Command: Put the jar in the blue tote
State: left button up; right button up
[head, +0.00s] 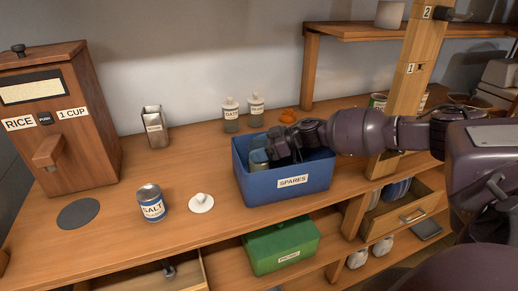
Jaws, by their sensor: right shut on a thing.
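The blue tote (305,197), labelled "SPARES", stands on the wooden counter in the middle of the head view. My right gripper (273,152) reaches into it from the right, with its fingers below the rim level at the back. It is shut on the jar (257,158), a small bluish-grey container at the tote's left inner side. The fingers and the tote's front wall partly hide the jar, and I cannot tell whether it touches the tote floor. My left gripper is not in view.
A salt can (151,203) and a white round lid-like piece (201,203) stand left of the tote. Two labelled jars (231,115) and an orange item (288,115) are behind it. A green box (281,247) sits below. A wooden post (414,65) rises at right.

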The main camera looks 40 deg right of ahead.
jog(key=o, duration=1.1)
jog(key=shift+f, duration=0.1)
jog(key=v, duration=0.7)
jog(key=shift+s+d+r, duration=0.15)
jog(key=shift+s+r, duration=0.05)
jog(key=shift+r, duration=0.05)
